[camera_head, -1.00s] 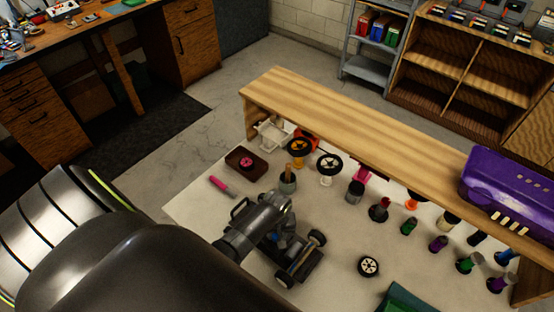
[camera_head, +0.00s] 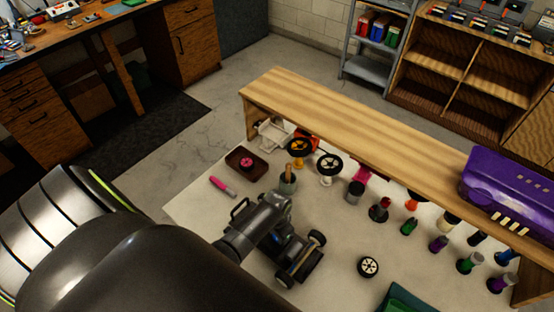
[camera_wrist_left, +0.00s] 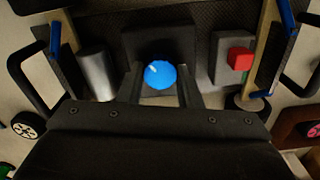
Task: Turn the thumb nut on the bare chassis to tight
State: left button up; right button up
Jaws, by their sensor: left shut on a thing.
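The bare chassis (camera_head: 303,262) is a dark car frame on the pale mat, with wheels showing at its near right end. My left gripper (camera_wrist_left: 160,88) is over its middle, pointing down. In the left wrist view, its two fingers stand on either side of a round blue thumb nut (camera_wrist_left: 160,74) and are shut on it. The nut sits over a dark block on the chassis. In the head view my gripper and arm hide the nut and much of the chassis. My right gripper is not in view.
On the chassis are a silver cylinder (camera_wrist_left: 97,74), a red block (camera_wrist_left: 240,59) and blue-topped shocks. A dark red tray (camera_head: 238,167), a pink marker (camera_head: 222,186) and a loose wheel (camera_head: 368,266) lie around it. A raised wooden shelf (camera_head: 350,130) runs behind, with several bottles below.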

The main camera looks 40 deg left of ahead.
pick_arm(q)
jog(key=m, duration=1.4)
jog(key=shift+m, duration=0.3)
jog(key=m, duration=0.5)
jog(key=shift+m, duration=2.5)
jog(key=o, duration=1)
jog(key=shift+c, duration=0.2)
